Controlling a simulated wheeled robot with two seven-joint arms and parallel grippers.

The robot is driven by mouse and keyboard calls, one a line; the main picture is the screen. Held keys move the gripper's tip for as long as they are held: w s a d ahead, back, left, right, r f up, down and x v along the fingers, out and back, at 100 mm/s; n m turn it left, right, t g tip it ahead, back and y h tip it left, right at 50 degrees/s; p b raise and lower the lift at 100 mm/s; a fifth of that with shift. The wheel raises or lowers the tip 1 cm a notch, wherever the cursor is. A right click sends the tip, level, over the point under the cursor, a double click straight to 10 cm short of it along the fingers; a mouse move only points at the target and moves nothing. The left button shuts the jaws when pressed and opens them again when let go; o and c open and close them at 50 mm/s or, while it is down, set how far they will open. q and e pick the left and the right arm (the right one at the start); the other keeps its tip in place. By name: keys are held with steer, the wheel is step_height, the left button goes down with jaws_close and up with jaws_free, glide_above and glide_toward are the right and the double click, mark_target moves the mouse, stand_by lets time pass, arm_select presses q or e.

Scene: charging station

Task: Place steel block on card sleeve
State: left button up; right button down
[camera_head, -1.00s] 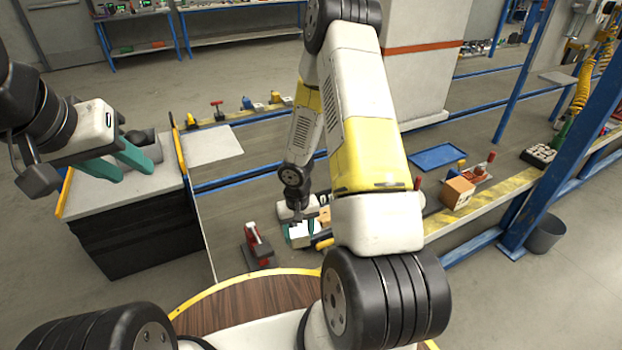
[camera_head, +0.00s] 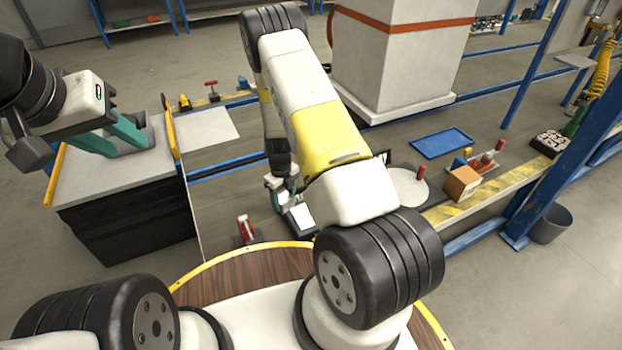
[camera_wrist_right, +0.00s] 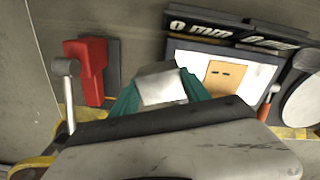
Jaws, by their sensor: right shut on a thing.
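My right gripper (camera_wrist_right: 160,92) is shut on a grey steel block (camera_wrist_right: 163,88), held between its green fingers in the right wrist view. In the head view my right gripper (camera_head: 279,198) is small and partly hidden by my arm, and the block is not clear. My left gripper (camera_head: 130,147) is open and empty above the grey-topped cabinet at left.
A red clamp (camera_wrist_right: 90,70) stands left of the block. Dark lettered plates (camera_wrist_right: 210,30) lie behind the white panel. A round grey disc (camera_head: 411,187), a cardboard box (camera_head: 462,184) and a blue tray (camera_head: 441,143) are to the right in the head view.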

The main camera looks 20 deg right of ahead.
steer(key=w+m, duration=0.1)
steer(key=a+m, duration=0.1)
steer(key=m, duration=0.1)
steer(key=shift+w+f, duration=0.2)
steer(key=shift+w, duration=0.15)
steer(key=shift+w+d+m, duration=0.25)
steer(key=shift+d+m, duration=0.05)
steer(key=shift+m, duration=0.2)
steer(key=d, duration=0.5)
steer(key=d+f, duration=0.1)
steer(key=d, duration=0.4)
steer(key=s+d, duration=0.1)
steer(key=d, duration=0.4)
steer(key=shift+f, duration=0.25)
steer(key=shift+d+f, duration=0.1)
steer(key=shift+f, duration=1.7)
steer(key=c, duration=0.5)
jaws_free()
steer(key=shift+f, duration=0.1)
